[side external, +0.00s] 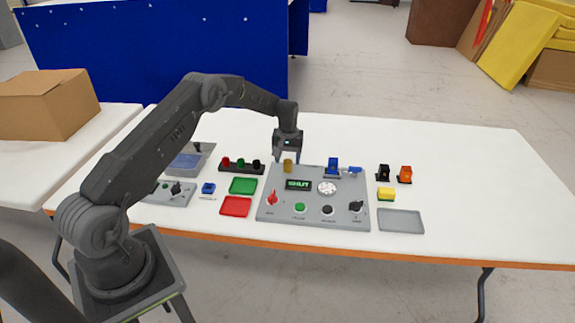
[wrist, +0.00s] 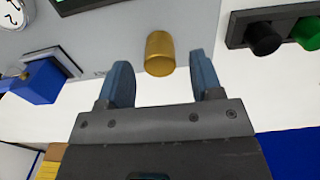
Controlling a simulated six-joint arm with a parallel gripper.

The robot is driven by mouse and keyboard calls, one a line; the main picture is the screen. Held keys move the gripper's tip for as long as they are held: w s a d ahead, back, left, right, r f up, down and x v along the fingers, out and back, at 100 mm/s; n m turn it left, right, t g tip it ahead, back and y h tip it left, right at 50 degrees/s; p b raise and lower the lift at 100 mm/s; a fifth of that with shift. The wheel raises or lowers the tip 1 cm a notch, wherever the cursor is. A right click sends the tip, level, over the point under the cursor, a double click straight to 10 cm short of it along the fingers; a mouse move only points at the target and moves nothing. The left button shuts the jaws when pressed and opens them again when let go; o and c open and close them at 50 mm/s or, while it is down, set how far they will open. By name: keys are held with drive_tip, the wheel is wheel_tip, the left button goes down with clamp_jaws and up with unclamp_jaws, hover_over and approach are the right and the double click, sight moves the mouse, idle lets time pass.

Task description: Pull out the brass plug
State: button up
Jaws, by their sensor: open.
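The brass plug (wrist: 160,54) is a short gold cylinder at the edge of the grey panel in the wrist view. In the side view the brass plug (side external: 288,166) stands at the back left of the grey control panel (side external: 314,212). My gripper (wrist: 163,82) is open and empty. Its two blue-grey fingers point toward the plug, one to each side, and the plug appears just beyond the fingertips. In the side view my gripper (side external: 286,159) is directly above or behind the plug. I cannot tell the exact gap between them.
The panel carries a "SHUT" display (side external: 298,184), a round dial (side external: 327,188), a red knob (side external: 272,198) and a blue part (side external: 333,165). A black rack (side external: 242,168) stands left of the plug. Green (side external: 243,186) and red (side external: 236,207) trays lie left.

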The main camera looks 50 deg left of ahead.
sight(288, 161)
drive_tip(key=shift+f, duration=0.6)
idle(0.6)
clamp_jaws()
drive_tip(key=shift+r, duration=3.05)
